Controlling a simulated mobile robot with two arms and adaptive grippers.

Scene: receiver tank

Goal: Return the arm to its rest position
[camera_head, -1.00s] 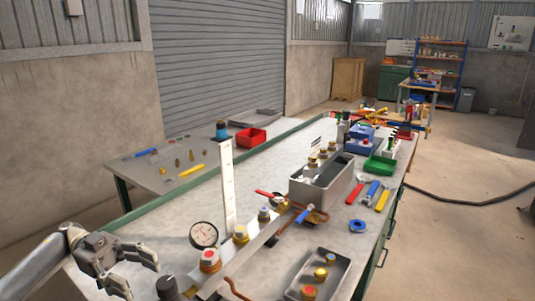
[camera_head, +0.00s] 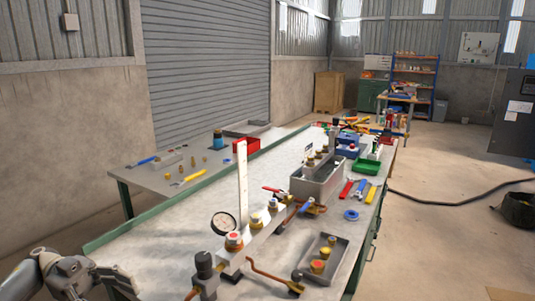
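My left arm comes in at the bottom left corner. Its gripper (camera_head: 117,283) is partly cut off by the lower picture edge, beside the near left part of the workbench (camera_head: 165,240). I see no object in it, but the cut-off fingers do not show whether it is open or shut. My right arm and gripper are not in view.
A valve manifold with a round gauge (camera_head: 223,223) and an upright white plate (camera_head: 242,185) stands mid-bench. A grey tank (camera_head: 318,182) is behind it, a small tray (camera_head: 322,258) to its right. A lower side table (camera_head: 150,180) stands left.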

